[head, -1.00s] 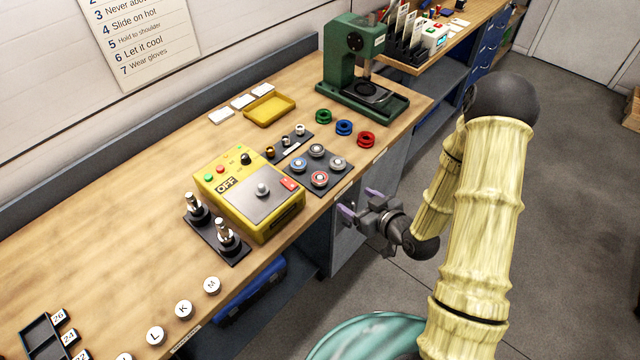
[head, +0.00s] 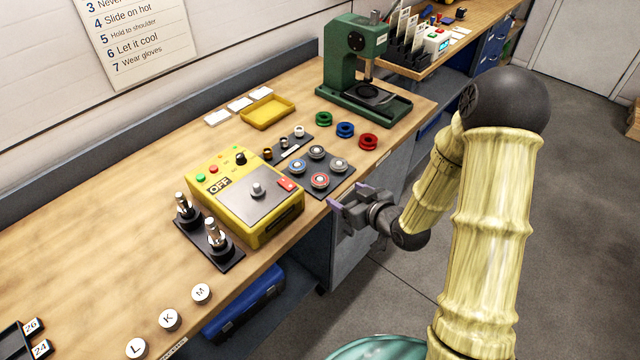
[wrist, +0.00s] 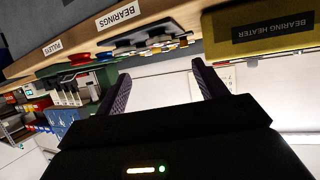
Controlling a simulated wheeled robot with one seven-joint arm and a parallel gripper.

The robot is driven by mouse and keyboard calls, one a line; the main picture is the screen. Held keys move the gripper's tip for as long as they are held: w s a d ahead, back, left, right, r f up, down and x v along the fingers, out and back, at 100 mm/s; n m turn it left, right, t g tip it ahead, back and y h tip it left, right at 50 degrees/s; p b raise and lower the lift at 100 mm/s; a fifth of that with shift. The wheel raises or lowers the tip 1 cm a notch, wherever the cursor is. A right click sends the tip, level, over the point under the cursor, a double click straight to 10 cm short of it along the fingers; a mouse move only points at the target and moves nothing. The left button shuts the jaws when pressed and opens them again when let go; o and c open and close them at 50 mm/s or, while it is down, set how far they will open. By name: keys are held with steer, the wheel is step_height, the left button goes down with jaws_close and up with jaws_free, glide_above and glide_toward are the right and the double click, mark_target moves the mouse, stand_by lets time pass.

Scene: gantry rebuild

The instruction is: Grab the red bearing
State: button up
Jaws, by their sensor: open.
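The red bearing (head: 320,180), a silver ring with a red band, lies at the front of a dark tray (head: 341,184) on the bench. Several other bearings share the tray, among them a blue-banded one (head: 298,165) to its left. My gripper (head: 349,200) is open and empty, just off the bench's front edge, to the right of and nearer than the red bearing. The bearings there are small and seen edge-on, and I cannot single out the red one.
The yellow bearing heater (head: 245,200) stands left of the tray. Green, blue and red pulleys (head: 368,141) lie behind and right of it, before a green press (head: 352,60). Small metal parts (head: 283,142) sit behind the tray. The bench's front edge lies close to my gripper.

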glide_toward(322, 180)
steer(key=x, duration=0.3)
steer(key=shift+s+a, duration=0.1)
steer(key=shift+s, duration=0.05)
steer(key=x, duration=0.5)
steer(key=shift+f+b, duration=0.1)
steer(key=shift+b, duration=0.2)
steer(key=c, duration=1.1)
step_height(322, 180, up, 10)
steer(key=shift+r+b, duration=0.1)
steer(key=shift+b, duration=0.3)
